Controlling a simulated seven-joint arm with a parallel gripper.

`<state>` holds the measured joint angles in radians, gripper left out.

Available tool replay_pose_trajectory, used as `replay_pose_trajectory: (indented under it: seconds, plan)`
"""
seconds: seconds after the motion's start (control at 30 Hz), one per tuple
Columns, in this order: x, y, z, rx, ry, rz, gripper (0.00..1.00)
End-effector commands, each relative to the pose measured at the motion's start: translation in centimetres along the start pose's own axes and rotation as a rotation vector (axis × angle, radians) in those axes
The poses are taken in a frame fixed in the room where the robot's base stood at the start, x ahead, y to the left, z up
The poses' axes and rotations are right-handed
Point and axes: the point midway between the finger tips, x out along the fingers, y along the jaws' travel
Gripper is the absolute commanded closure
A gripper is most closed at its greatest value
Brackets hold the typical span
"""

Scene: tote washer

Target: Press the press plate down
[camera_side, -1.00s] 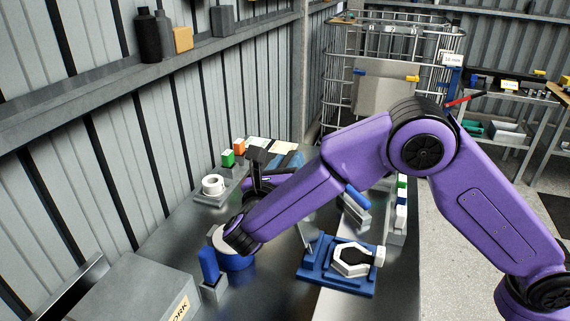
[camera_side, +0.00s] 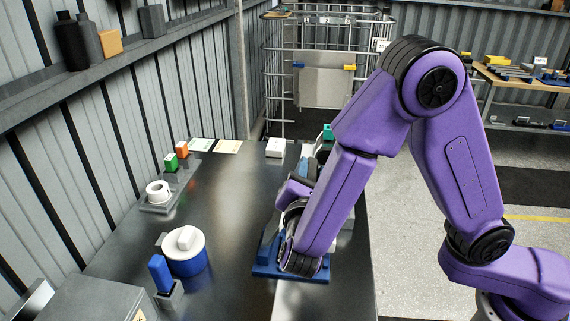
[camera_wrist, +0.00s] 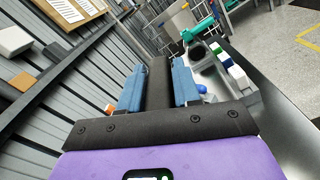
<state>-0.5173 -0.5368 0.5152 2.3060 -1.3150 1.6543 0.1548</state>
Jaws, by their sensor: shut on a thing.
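I cannot pick out the press plate with certainty. A blue round pot (camera_side: 186,262) with a white top and an upright white grip (camera_side: 187,237) stands at the bench's front left, apart from my arm. A blue fixture (camera_side: 262,268) lies mostly hidden behind my wrist. My gripper (camera_wrist: 158,72) fills the middle of the wrist view, its two blue fingers either side of a dark bar (camera_wrist: 158,92), on which it looks shut. In the side view my forearm mostly hides the gripper.
A blue upright handle in a grey holder (camera_side: 163,275) and a grey box (camera_side: 95,302) are front left. The mid-left bench (camera_side: 225,190) is clear.

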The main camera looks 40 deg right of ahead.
Motion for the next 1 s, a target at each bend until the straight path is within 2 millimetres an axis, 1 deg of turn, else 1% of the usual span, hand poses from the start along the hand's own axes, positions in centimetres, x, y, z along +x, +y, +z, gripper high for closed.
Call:
replay_pose_trajectory:
  seconds: [0.03, 0.2, 0.5, 0.73, 1.0]
  plan:
    - [-0.1, -0.9, 0.0, 0.033, -0.001, 0.004, 1.0]
    - [-0.1, -3.7, -0.3, 0.169, -0.002, 0.003, 1.0]
    - [-0.1, -7.6, -1.5, 0.372, -0.002, 0.004, 1.0]
    - [-0.1, -9.4, -2.4, 0.475, 0.0, 0.003, 1.0]
    - [-0.2, -10.2, -3.0, 0.53, 0.004, 0.003, 1.0]
